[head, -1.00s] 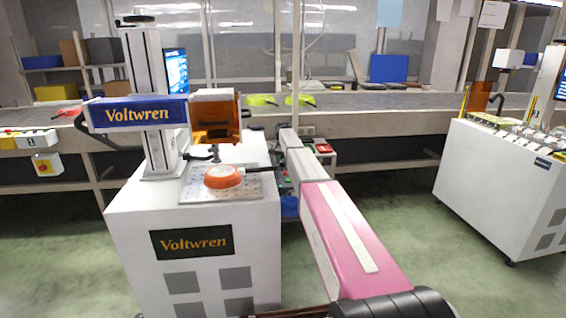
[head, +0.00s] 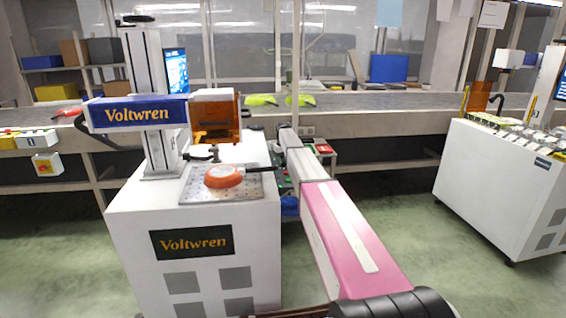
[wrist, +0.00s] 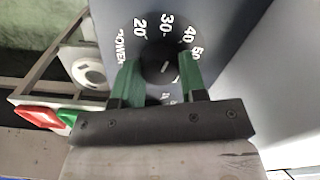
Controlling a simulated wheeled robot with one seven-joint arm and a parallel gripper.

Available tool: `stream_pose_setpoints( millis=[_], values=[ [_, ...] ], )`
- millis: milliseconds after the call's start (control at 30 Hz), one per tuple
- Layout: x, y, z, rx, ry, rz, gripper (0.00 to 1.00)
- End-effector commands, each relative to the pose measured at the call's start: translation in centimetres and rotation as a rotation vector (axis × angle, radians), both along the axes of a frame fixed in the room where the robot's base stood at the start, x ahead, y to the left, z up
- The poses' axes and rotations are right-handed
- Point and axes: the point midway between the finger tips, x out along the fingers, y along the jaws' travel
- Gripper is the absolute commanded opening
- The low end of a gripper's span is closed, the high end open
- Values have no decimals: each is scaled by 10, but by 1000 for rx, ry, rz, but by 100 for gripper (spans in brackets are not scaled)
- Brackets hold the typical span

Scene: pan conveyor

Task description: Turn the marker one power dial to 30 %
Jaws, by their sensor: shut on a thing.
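In the wrist view the black round power dial (wrist: 158,63) sits on a dark grey panel. White numbers 20, 30, 40 and 50 and the word POWER curve around it. The 30 is just above the knob. A small white mark shows on the knob; I cannot tell exactly which number it points to. My gripper (wrist: 159,78) has its two green fingers on either side of the knob, shut on it. In the head view the marker (head: 190,242) is the white Voltwren cabinet; the dial and fingers are hidden there.
An orange pan (head: 222,177) lies on the marker's perforated plate (head: 190,195). A conveyor (head: 370,105) runs behind. Another white machine (head: 500,175) stands at the right. In the wrist view a round white fitting (wrist: 88,72) and red and green rocker parts (wrist: 42,117) are at the left.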

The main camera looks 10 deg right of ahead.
Motion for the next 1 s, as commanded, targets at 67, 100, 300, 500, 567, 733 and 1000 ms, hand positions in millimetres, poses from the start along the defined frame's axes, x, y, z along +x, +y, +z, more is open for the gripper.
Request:
stream_pose_setpoints(
  millis=[67,100,300,500,567,733,1000],
  values=[
    [0,0,0,0,0,50,15],
    [0,0,0,0,0,74,15],
    [0,0,0,0,0,164,15],
    [0,0,0,0,0,210,15],
    [0,0,0,0,0,215,15],
    [0,0,0,0,0,220,15],
    [0,0,0,0,0,220,48]
  ],
)
